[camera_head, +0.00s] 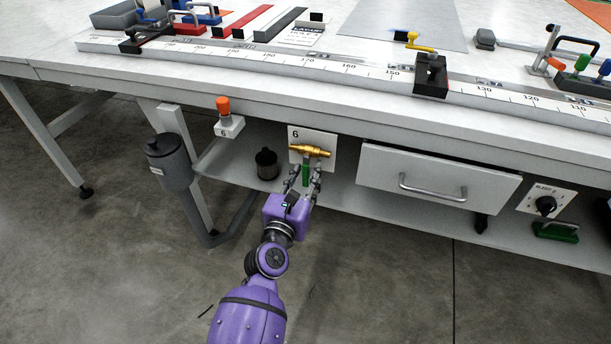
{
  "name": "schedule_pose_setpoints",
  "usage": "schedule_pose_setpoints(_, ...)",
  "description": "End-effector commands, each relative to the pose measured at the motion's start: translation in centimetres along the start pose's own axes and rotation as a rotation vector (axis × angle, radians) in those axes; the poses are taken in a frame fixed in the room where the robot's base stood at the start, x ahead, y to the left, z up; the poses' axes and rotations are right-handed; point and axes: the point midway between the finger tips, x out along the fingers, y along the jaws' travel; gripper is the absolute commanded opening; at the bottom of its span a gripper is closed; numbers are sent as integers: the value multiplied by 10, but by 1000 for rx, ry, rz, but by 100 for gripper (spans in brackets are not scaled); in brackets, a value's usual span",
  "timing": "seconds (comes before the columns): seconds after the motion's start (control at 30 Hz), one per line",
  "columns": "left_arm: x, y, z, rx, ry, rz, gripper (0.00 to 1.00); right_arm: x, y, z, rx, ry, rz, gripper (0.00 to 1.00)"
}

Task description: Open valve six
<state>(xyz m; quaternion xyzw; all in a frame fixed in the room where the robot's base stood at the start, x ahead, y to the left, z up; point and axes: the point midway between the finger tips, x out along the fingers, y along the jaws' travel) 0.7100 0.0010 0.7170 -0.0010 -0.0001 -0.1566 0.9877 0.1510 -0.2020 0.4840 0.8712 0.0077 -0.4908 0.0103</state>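Valve six is a brass valve (310,151) on a white plate (325,142) marked 6, under the front edge of the table. Its green lever handle (306,174) hangs straight down from the brass body. My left gripper (304,180), on the purple arm, is right at the handle, with one finger on each side of it. The fingers look spread, with gaps beside the handle; whether either one touches it I cannot tell. My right gripper is not in view.
A white box marked 6 with an orange knob (223,106) is left of the valve. A dark cylinder (266,163) stands on the lower shelf beside it. A grey canister (170,160) hangs by the table leg. A drawer (437,180) is to the right.

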Motion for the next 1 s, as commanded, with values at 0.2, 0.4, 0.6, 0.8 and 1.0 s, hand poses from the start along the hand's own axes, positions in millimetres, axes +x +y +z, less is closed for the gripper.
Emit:
schedule_pose_setpoints(0.2,3,0,0,2,1,1,31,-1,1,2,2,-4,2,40)
schedule_pose_setpoints(0.4,3,0,0,2,1,1,17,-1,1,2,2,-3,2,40)
schedule_pose_setpoints(0.6,3,0,0,2,1,0,0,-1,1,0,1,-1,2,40)
schedule_pose_setpoints(0.8,3,0,0,2,1,0,0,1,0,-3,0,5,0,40)
schedule_pose_setpoints(1.0,3,1,0,18,1,0,0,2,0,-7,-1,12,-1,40)
